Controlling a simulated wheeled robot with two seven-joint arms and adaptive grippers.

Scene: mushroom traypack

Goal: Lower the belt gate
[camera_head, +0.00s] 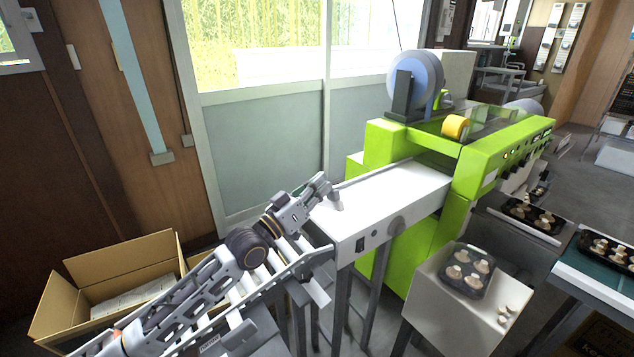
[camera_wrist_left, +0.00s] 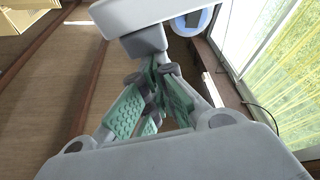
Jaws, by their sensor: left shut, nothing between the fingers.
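The white conveyor belt (camera_head: 390,195) runs from the green packing machine (camera_head: 485,160) toward me. At its near left end is a sloping section of pale rails and rollers (camera_head: 290,268), partly hidden by my left arm. I cannot tell for sure which part is the belt gate. My left gripper (camera_head: 328,192) is just above the near left corner of the belt. In the left wrist view its green-padded fingers (camera_wrist_left: 155,95) are together with nothing between them. A pale bar with a grey block (camera_wrist_left: 147,40) shows close beyond the fingertips; whether they touch is unclear. My right gripper is not visible.
An open cardboard box (camera_head: 115,285) stands at the lower left. A white stand (camera_head: 440,320) holds a black tray with several mushrooms, and loose ones lie beside it. A window wall (camera_head: 260,140) runs behind the belt. The belt's top is clear.

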